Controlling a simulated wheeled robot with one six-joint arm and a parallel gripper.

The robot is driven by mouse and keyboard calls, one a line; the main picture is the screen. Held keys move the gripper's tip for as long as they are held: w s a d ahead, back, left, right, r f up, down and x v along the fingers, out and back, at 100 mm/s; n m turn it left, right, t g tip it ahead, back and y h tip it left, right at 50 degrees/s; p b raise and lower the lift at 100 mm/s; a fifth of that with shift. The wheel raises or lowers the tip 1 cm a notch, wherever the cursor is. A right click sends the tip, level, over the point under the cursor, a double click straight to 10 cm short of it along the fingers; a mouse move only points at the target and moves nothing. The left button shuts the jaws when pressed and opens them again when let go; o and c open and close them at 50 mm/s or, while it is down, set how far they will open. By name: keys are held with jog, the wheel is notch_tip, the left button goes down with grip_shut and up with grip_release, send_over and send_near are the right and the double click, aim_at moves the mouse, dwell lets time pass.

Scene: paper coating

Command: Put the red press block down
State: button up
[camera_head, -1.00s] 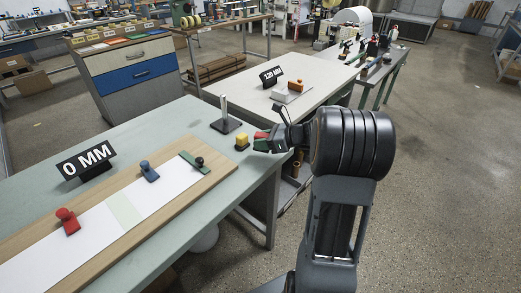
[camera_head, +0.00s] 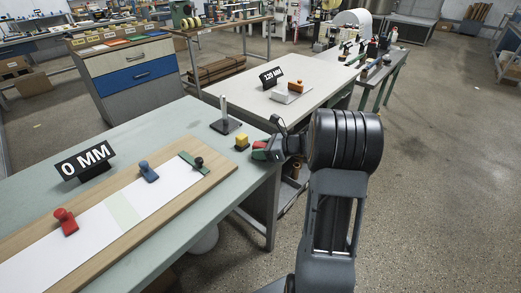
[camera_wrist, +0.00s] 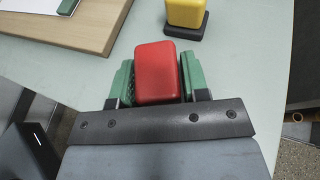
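The red press block (camera_wrist: 157,73) is between the green finger pads of my gripper (camera_wrist: 156,82), which is shut on it. In the head view the block (camera_head: 259,145) and my gripper (camera_head: 265,150) are at the right end of the pale green table (camera_head: 196,117), just right of a yellow block (camera_head: 242,142). In the wrist view the yellow block (camera_wrist: 186,12) stands on a dark base ahead of the red block, apart from it. The red block's underside is hidden, so I cannot tell whether it touches the table.
A wooden board (camera_head: 217,175) with white paper, a red-knobbed piece (camera_head: 66,222), a blue one (camera_head: 148,172) and a green bar (camera_head: 193,162) lies left of my gripper. A dark stand with an upright rod (camera_head: 225,124) is behind. The table's right edge is close.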

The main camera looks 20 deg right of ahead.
jog(key=o, duration=0.3)
jog(key=shift+r, duration=0.3)
jog(key=v, duration=1.1)
jog(key=s+a+n+g+h, duration=0.3)
jog(key=s+a+n+h, duration=0.2)
jog(key=n, duration=0.8)
jog(key=s+a+f+n+g+h+p, duration=0.1)
jog(key=s+a+n+g+h, duration=0.2)
jog(key=s+a+n, duration=0.7)
jog(key=a+n+h, duration=0.1)
jog(key=a+n, duration=0.2)
jog(key=shift+f+n+h, duration=0.2)
jog(key=shift+n+h, duration=0.1)
jog(key=shift+h, duration=0.1)
jog(key=shift+a, duration=0.1)
